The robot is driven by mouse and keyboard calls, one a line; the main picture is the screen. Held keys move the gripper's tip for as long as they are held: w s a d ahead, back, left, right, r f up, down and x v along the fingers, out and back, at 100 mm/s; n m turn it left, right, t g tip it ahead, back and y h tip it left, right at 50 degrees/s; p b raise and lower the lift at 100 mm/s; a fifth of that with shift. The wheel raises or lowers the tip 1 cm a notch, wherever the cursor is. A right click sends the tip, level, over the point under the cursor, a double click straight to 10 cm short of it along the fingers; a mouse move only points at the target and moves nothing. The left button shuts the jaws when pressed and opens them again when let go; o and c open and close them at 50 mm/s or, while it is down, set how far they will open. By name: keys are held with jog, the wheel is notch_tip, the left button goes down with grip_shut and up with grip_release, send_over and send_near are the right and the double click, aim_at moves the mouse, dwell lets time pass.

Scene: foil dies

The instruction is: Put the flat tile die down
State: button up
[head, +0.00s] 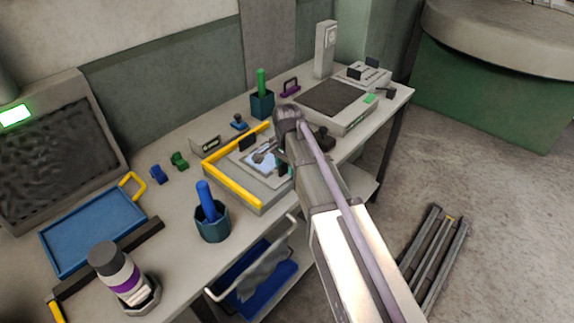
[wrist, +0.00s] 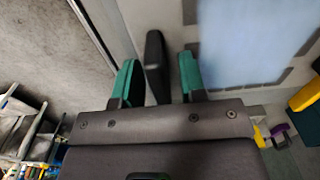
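My gripper (head: 286,168) is low over the yellow-edged tray station (head: 232,185) in the head view. In the wrist view its two teal fingers (wrist: 158,62) stand apart, on either side of a dark upright piece (wrist: 155,50). The piece looks like a die's handle; it is closer to the left finger, and a gap shows on the right. I cannot tell for certain that it is the flat tile die, and its base is hidden. Beside it lies a pale blue sheet (wrist: 250,40), which also shows on the station in the head view (head: 262,160).
Small blue (head: 158,175) and green (head: 180,160) pieces lie left of the station. A dark-handled piece (head: 323,138) stands to its right. Cups with a blue (head: 213,225) and a green handle (head: 262,103) flank it. A blue tray (head: 90,228) and bottle (head: 117,270) are at left.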

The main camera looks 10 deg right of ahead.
notch_tip(320, 180, up, 12)
jog(key=r+p, duration=0.1)
jog(key=p, duration=1.1)
jog(key=s+d+n, duration=0.1)
jog(key=s+n, duration=0.9)
jog(key=s, duration=0.8)
jog(key=shift+d+f+n, duration=0.2)
jog(key=shift+f+n, duration=0.2)
jog(key=shift+s, duration=0.1)
